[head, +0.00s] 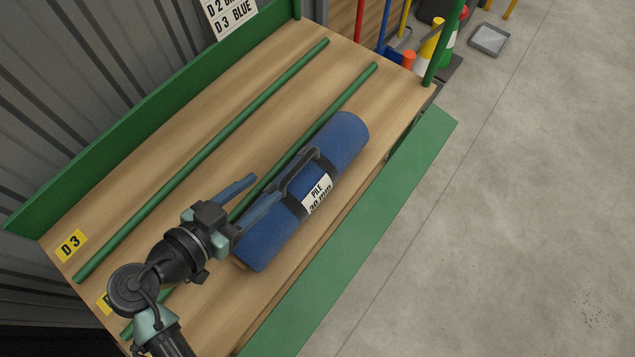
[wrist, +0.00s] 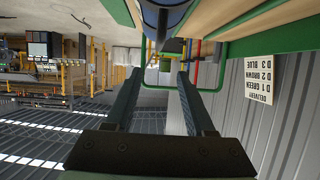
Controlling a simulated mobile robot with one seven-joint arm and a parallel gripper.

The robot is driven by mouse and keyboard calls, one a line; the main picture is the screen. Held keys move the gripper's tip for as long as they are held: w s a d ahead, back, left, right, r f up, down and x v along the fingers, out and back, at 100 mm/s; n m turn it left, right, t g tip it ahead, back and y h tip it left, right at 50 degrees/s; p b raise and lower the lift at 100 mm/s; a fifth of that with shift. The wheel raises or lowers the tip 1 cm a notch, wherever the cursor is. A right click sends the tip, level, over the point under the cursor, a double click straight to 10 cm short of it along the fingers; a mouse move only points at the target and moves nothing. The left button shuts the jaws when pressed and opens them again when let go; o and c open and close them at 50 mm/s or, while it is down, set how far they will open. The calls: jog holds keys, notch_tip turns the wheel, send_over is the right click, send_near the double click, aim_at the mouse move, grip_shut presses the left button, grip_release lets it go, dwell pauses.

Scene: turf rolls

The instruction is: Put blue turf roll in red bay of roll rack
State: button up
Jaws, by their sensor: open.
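The blue turf roll (head: 347,135) lies on a wooden bench along a green rail. It has dark straps, a dark carry handle (head: 300,172) on top and a white label reading PILE. My gripper (head: 268,186) is open, its fingers spread beside the near end of the handle; I cannot tell whether they touch the roll. In the wrist view my open fingers (wrist: 159,73) have nothing visible between them, and a part of the blue roll (wrist: 168,16) shows at the top edge. I cannot make out the red bay of the roll rack in either view.
The wooden bench (head: 205,95) has green rails (head: 215,150), a green front board (head: 420,140) and a yellow D 3 tag (head: 71,245). A delivery sign (wrist: 259,80) hangs on the corrugated wall. Tools and a cone stand beyond the far end. Concrete floor (head: 520,200) at right is largely clear.

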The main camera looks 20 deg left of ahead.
aim_at(294, 168)
jog(key=x, duration=0.4)
jog(key=f+x, duration=0.1)
jog(key=x, duration=0.2)
jog(key=shift+s+d+f, duration=0.1)
jog(key=shift+s+d, duration=0.25)
jog(key=shift+s, duration=0.05)
jog(key=shift+a+p+x, duration=0.2)
jog(key=shift+p+x, duration=0.05)
jog(key=shift+x, duration=1.15)
jog(key=shift+a+p+x, duration=0.2)
jog(key=shift+p+x, duration=0.05)
jog(key=shift+x, duration=1.1)
jog(key=shift+w+f, duration=0.1)
jog(key=shift+f, duration=0.05)
grip_shut()
jog(key=shift+r, duration=0.2)
